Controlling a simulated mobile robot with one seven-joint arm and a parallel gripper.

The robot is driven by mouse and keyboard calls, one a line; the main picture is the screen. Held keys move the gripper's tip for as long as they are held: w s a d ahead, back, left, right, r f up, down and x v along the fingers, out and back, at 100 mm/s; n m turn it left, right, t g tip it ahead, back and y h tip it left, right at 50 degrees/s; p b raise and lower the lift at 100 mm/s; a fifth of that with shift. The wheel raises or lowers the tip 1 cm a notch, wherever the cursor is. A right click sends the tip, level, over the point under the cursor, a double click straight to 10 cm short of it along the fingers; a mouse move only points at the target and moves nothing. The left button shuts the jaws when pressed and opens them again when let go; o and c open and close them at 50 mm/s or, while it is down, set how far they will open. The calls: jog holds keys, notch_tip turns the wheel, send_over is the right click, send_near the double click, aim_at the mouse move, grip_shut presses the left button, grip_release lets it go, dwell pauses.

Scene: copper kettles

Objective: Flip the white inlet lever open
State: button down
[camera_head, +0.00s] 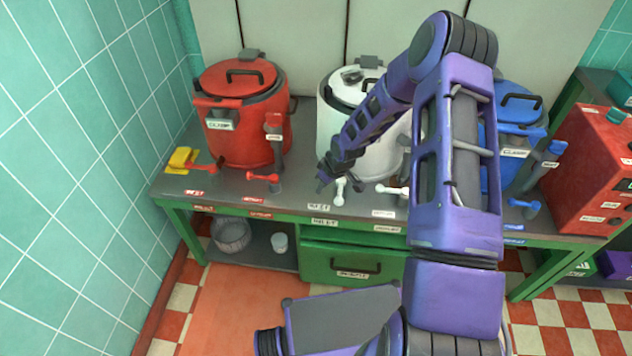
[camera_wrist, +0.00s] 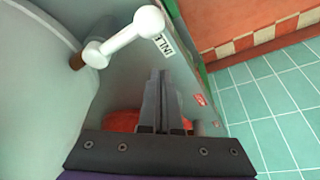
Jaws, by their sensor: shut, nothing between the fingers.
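The white inlet lever (camera_head: 339,191) stands at the counter's front, before the white kettle (camera_head: 345,118). In the wrist view the white lever (camera_wrist: 125,37) is a bar with a round knob, beside a label partly reading "INLE" (camera_wrist: 164,45). My gripper (camera_head: 321,186) is just left of the lever in the head view. In the wrist view its fingers (camera_wrist: 162,76) are together and empty, below and right of the lever, with a visible gap. A second white lever (camera_head: 392,190) is to the right, partly near my arm. My arm hides part of the white kettle.
A red kettle (camera_head: 242,140) with red levers (camera_head: 262,177) is at left, beside a yellow item (camera_head: 181,158). A blue kettle (camera_head: 517,105) is partly behind my arm. A red box (camera_head: 590,165) stands at right. The counter's front edge has a green drawer (camera_head: 350,266) below.

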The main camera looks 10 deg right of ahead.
jog(key=shift+s+d+n+g+y+p, duration=0.3)
jog(key=shift+s+d+n, duration=1)
jog(key=shift+d, duration=0.1)
jog(key=shift+d, duration=0.1)
notch_tip(320, 180, up, 10)
jog(key=shift+a+p, duration=0.2)
jog(key=shift+p, duration=0.1)
dwell(0.6)
